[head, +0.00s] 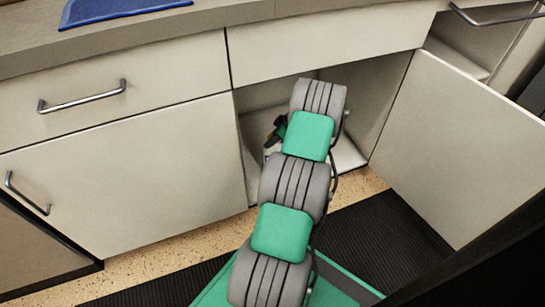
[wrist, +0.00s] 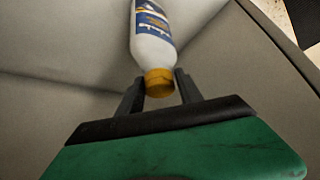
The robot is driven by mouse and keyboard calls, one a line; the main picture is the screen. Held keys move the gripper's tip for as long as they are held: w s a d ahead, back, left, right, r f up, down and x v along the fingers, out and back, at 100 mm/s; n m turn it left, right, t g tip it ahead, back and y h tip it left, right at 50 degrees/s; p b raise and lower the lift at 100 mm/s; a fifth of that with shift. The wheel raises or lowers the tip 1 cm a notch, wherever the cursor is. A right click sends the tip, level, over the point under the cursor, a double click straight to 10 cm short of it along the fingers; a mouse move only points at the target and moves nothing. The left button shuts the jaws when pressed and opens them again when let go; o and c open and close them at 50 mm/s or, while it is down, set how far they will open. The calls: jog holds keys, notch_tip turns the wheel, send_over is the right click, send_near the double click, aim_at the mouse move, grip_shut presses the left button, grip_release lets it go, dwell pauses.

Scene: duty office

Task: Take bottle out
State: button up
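A white bottle (wrist: 153,30) with a blue label and a yellow cap (wrist: 159,82) shows in the wrist view, its cap end toward my gripper. My gripper (wrist: 158,80) has one dark finger on each side of the cap. The fingers lie very close to the cap, and I cannot tell whether they press on it. In the head view my arm reaches into the open lower cabinet (head: 376,100), and my gripper (head: 274,132) shows partly beside the arm. I cannot make out the bottle in the head view; my arm covers much of the opening.
The cabinet door (head: 450,140) stands open on the right. A closed door (head: 120,175) and drawers (head: 330,40) border the opening. A blue tray-like item (head: 115,8) lies on the counter (head: 200,22). A dark ribbed mat (head: 375,240) covers the floor in front.

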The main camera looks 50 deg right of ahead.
grip_shut()
jog(key=shift+d+r, duration=0.1)
dwell(0.5)
